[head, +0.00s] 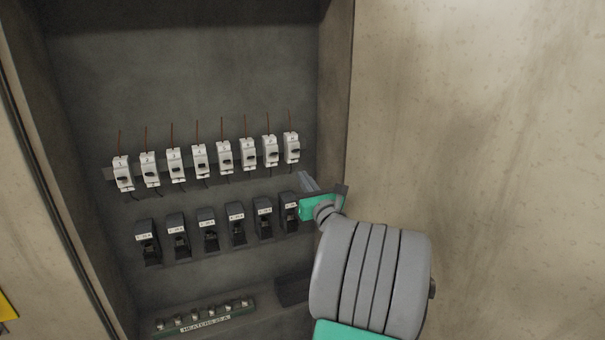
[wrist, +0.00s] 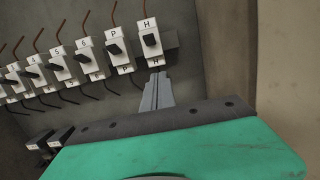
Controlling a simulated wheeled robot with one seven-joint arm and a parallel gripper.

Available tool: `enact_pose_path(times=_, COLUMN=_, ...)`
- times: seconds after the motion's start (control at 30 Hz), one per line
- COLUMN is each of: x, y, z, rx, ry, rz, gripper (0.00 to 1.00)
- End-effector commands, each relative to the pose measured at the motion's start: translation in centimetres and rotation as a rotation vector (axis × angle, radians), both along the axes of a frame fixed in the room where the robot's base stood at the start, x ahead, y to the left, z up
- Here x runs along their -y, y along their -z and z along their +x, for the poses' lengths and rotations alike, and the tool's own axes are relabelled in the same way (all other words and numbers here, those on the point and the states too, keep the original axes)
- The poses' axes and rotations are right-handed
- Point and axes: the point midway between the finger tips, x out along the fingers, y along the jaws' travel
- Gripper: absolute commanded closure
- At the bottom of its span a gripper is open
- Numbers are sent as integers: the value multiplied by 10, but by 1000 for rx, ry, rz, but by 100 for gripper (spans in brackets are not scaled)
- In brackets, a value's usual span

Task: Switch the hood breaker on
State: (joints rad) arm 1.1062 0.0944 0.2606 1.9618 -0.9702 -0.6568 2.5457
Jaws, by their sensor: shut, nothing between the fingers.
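The hood breaker (head: 291,148) is most likely the white breaker at the right end of the upper row. In the wrist view this breaker (wrist: 149,42) carries the letter H, with a black lever on its face. I cannot tell whether the lever is on or off. My gripper (head: 304,176) is shut and empty, just below and slightly right of the breaker. In the wrist view the grey fingertips (wrist: 157,77) point up towards its lower end. Whether they touch it is unclear.
The P breaker (wrist: 118,50) stands close to the left, followed by several more white breakers. A row of black breakers (head: 207,229) lies below, and a terminal strip (head: 205,320) lower still. The cabinet's right side wall (head: 335,90) is close to my gripper.

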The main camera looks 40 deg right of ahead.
Motion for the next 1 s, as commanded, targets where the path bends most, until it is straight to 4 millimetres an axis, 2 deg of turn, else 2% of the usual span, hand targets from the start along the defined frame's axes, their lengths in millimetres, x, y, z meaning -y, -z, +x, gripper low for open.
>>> enact_pose_path(times=0.03, x=-2, y=-20, z=-11, rx=8, ry=5, rz=-15, gripper=100)
enact_pose_path(times=0.1, x=-8, y=-33, z=-22, rx=8, ry=3, rz=-13, gripper=100)
enact_pose_path(times=0.4, x=-24, y=-73, z=-55, rx=5, ry=-3, rz=-10, gripper=100)
enact_pose_path(times=0.9, x=-25, y=-77, z=-60, rx=4, ry=-2, rz=-7, gripper=100)
enact_pose_path(times=1.0, x=-25, y=-77, z=-60, rx=-21, ry=8, rz=-69, gripper=100)
